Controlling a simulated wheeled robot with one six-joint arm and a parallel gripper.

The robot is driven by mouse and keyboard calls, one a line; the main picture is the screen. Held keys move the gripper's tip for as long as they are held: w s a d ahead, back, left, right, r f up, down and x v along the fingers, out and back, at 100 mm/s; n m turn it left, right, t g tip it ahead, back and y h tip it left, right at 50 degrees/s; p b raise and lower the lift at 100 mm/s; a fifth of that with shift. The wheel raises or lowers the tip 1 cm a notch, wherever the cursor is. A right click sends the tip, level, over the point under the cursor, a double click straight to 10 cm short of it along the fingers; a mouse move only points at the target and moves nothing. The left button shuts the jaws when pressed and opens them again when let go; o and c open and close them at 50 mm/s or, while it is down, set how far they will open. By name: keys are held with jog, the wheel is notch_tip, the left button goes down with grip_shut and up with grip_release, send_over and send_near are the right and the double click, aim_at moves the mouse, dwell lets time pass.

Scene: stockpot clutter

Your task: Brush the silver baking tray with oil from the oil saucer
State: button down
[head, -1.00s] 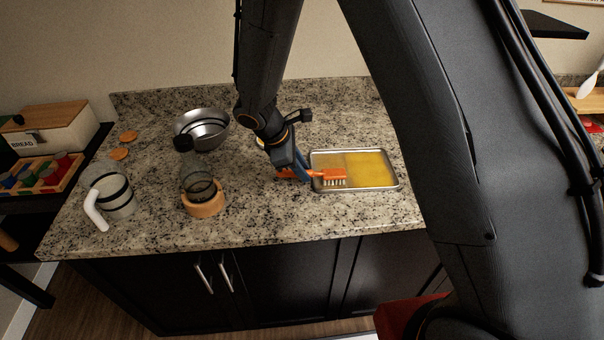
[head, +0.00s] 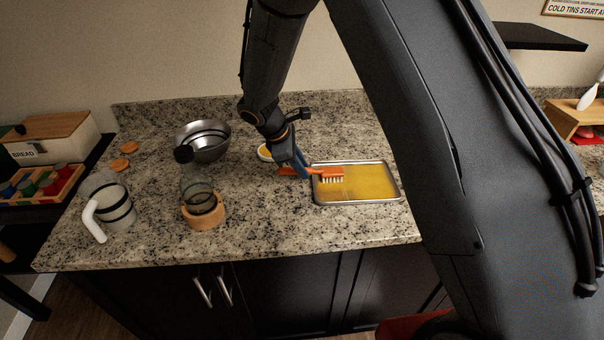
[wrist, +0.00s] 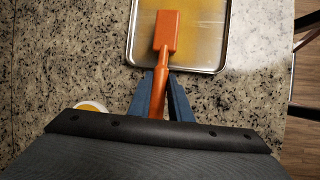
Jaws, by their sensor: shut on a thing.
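The silver baking tray (head: 398,190) lies on the counter right of my gripper, its floor largely coated in yellow oil; it also shows at the top of the wrist view (wrist: 222,50). My gripper (head: 304,172) is shut on the handle of an orange brush (head: 328,173) with pale bristles pointing down. The brush head is over the left part of the tray; whether the bristles touch is hard to tell. In the wrist view the blue fingers (wrist: 160,100) grip the orange handle (wrist: 160,84). The oil saucer (head: 264,152) sits behind my gripper, partly hidden by it.
A metal bowl (head: 207,141), a glass bottle in a wooden holder (head: 203,214) and a glass jug with white handle (head: 109,208) stand to the left. Wooden discs (head: 120,165) lie behind the jug. The counter in front of the tray is clear.

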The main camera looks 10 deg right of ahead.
jog(key=shift+w, duration=0.3)
jog(key=shift+w+d+b, duration=0.15)
jog(key=shift+w+b, duration=0.55)
jog(key=shift+w, duration=1.5)
jog(key=shift+s+p, duration=0.75)
jog(key=shift+s, duration=1.5)
jog(key=s, duration=0.3)
jog(key=shift+s+a+p, duration=0.1)
jog(key=shift+a+p, duration=0.1)
jog(key=shift+p, duration=0.2)
jog(key=shift+s, duration=0.55)
